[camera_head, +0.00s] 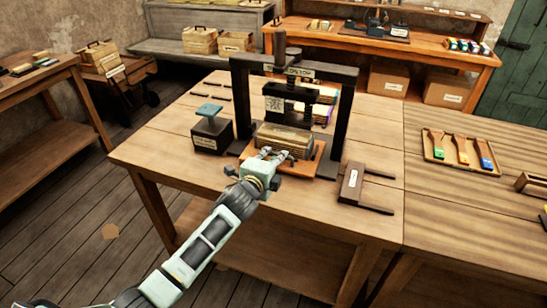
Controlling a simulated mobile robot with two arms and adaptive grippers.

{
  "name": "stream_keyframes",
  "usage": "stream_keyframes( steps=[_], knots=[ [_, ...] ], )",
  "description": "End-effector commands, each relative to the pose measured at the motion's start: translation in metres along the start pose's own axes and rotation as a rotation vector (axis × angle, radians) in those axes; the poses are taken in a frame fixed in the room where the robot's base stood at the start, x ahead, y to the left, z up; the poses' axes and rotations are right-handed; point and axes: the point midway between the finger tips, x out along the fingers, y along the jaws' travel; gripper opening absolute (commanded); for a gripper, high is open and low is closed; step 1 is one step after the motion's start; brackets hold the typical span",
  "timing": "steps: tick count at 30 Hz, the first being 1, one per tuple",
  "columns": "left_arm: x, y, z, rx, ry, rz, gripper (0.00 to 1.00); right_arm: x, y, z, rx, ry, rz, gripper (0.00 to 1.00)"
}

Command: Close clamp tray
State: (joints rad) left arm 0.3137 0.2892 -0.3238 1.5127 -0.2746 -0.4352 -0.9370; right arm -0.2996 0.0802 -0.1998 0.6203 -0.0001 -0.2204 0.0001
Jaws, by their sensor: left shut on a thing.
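The clamp tray (318,169) is an orange-brown board at the foot of a dark press frame (347,100) on the wooden table. A wooden block or stack (287,137) sits on the tray. My left gripper (275,154) reaches in from the front and is shut on the tray's near edge. The gripper hides that part of the tray, so the exact grip point is not clear. My right gripper is not in view.
A tray of colored brushes (461,152) is further right. The table's front left is clear.

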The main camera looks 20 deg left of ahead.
Motion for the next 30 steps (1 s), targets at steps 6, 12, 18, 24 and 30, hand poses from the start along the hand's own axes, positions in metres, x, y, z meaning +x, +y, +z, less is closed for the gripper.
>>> stream_keyframes(
  steps=[6, 12, 18, 24, 30],
  knots=[
    [0.019, -0.001, 0.0, 0.0, 0.0, -0.001, 0.0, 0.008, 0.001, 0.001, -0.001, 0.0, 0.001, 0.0],
    [0.041, -0.007, 0.0, 0.0, 0.0, 0.0, 0.0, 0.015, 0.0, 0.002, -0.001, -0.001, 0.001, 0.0],
    [0.045, -0.009, 0.001, -0.001, -0.001, 0.0, 0.0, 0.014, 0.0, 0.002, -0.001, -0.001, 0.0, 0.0],
    [0.045, -0.01, 0.001, -0.001, -0.002, -0.002, 0.12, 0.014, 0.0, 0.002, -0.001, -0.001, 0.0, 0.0],
    [0.044, -0.01, 0.001, 0.0, -0.001, -0.001, 0.28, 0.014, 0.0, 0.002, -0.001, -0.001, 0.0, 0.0]
  ],
)
